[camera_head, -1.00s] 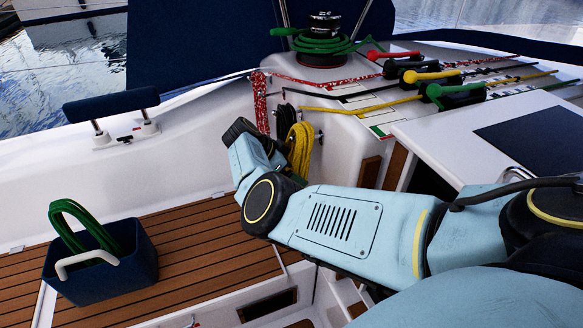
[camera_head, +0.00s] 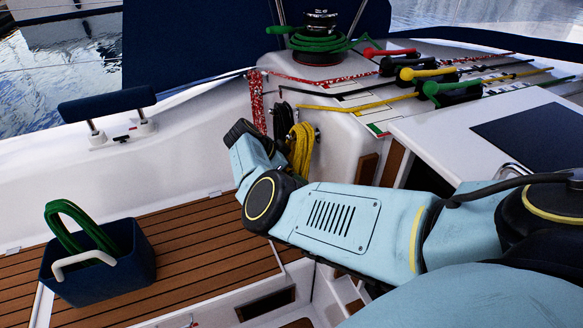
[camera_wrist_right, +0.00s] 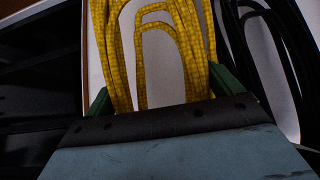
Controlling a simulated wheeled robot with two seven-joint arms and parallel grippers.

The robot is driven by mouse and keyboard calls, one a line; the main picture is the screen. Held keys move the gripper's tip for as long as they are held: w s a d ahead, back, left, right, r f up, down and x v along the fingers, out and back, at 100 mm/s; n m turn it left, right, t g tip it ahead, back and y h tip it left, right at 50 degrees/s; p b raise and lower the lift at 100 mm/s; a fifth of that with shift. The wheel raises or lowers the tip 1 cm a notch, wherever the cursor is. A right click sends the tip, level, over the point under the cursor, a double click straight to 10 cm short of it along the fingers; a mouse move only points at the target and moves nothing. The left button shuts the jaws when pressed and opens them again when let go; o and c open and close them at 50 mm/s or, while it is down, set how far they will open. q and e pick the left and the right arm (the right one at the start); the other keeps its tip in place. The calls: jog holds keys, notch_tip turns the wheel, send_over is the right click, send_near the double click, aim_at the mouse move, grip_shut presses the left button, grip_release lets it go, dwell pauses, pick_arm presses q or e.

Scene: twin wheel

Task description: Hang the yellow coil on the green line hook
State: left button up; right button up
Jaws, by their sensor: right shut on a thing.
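The yellow coil (camera_head: 301,150) hangs upright against the white cockpit wall, right of the black coil (camera_head: 283,121). My right arm comes in from the right, and its forearm and wrist cover the coil's lower part and my right gripper in the head view. In the right wrist view the yellow coil (camera_wrist_right: 197,45) stands as loops between the two green fingers of my right gripper (camera_wrist_right: 163,92), which is shut on it. A small hook end (camera_head: 317,133) shows beside the coil; I cannot tell its colour. I cannot pick out the green line hook. My left gripper is not in view.
A red-and-white coil (camera_head: 256,100) hangs left of the black one. A blue bin (camera_head: 110,275) with a green rope coil (camera_head: 65,225) stands on the teak seat. Above are a winch (camera_head: 319,45) with green rope and red, yellow and green clutch levers (camera_head: 432,87).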

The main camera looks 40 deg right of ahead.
jog(key=shift+d+f, duration=0.15)
jog(key=shift+f, duration=0.15)
dwell(0.9)
